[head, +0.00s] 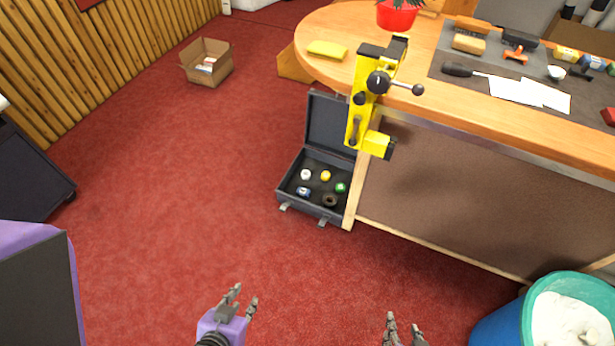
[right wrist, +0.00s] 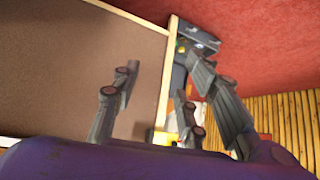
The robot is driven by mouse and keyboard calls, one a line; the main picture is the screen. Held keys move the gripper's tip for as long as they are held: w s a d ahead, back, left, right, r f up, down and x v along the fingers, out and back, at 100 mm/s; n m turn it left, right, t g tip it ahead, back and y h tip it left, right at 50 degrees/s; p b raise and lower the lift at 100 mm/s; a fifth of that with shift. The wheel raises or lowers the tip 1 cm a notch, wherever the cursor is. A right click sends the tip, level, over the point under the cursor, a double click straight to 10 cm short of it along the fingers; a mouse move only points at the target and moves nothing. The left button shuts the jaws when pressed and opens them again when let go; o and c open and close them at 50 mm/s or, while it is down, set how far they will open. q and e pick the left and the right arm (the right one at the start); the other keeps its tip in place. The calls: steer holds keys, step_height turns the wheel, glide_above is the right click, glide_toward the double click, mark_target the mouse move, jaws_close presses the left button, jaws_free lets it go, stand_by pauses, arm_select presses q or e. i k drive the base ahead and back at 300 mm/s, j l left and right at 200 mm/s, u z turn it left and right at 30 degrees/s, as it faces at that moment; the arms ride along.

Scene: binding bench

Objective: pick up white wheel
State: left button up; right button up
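The white wheel (head: 306,174) is a small round piece in the open dark case (head: 284,196) on the red floor, at the back left of the case's tray. A yellow wheel (head: 325,175), a green wheel (head: 341,187), a blue wheel (head: 303,191) and a dark wheel (head: 330,200) lie near it. My left gripper (head: 243,298) is open and empty, in front of the case and to its left. My right gripper (head: 404,329) is open and empty at the bottom edge, right of the case. In the right wrist view its fingers (right wrist: 165,80) stand apart.
The workbench (head: 440,114) stands right of the case, with a yellow vise (head: 361,110) at its edge. The raised lid (head: 330,122) is behind the tray. A blue bin (head: 500,325) stands at lower right, a cardboard box (head: 190,72) at upper left. Floor before the case is clear.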

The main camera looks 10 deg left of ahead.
mark_target(306, 174)
steer(key=i+j+z, duration=0.15)
steer(key=z, duration=0.25)
steer(key=i+j+z, duration=0.15)
steer(key=j+z, duration=0.25)
steer(key=i+j+z, duration=0.1)
steer(key=j, duration=0.2)
steer(key=i+j+z, duration=0.15)
steer(key=j, duration=0.15)
steer(key=i+j+z, duration=0.1)
steer(key=j, duration=0.25)
steer(key=i+j, duration=0.1)
steer(key=j, duration=0.35)
steer(key=i+j, duration=0.15)
steer(key=j, duration=0.3)
steer(key=i+j+z, duration=0.1)
steer(key=j, duration=0.4)
steer(key=i+j, duration=0.1)
steer(key=j, duration=0.35)
